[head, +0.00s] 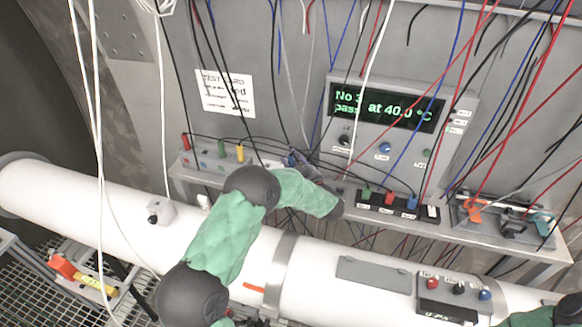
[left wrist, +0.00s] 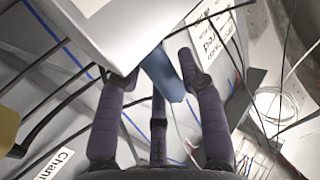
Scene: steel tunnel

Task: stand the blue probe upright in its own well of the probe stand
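A blue tapered piece, which looks like the blue probe (left wrist: 166,76), shows in the left wrist view, tilted, among my left fingertips. My left gripper (left wrist: 158,85) has its dark fingers spread apart around the blue piece; no firm grip shows. In the head view the left gripper (head: 303,162) is over the shelf, partly behind my green sleeve, and the probe cannot be made out. A low grey stand (head: 213,163) left of the gripper carries red, green and yellow upright pieces. It looks like the probe stand, but its wells are too small to tell. My right gripper is out of view.
A grey instrument (head: 400,143) with a lit display stands behind the shelf. A black block (head: 375,206) with coloured tops sits before it. Many hanging cables cross the space. A white pipe (head: 100,202) runs in front. A test card (head: 226,92) is on the wall.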

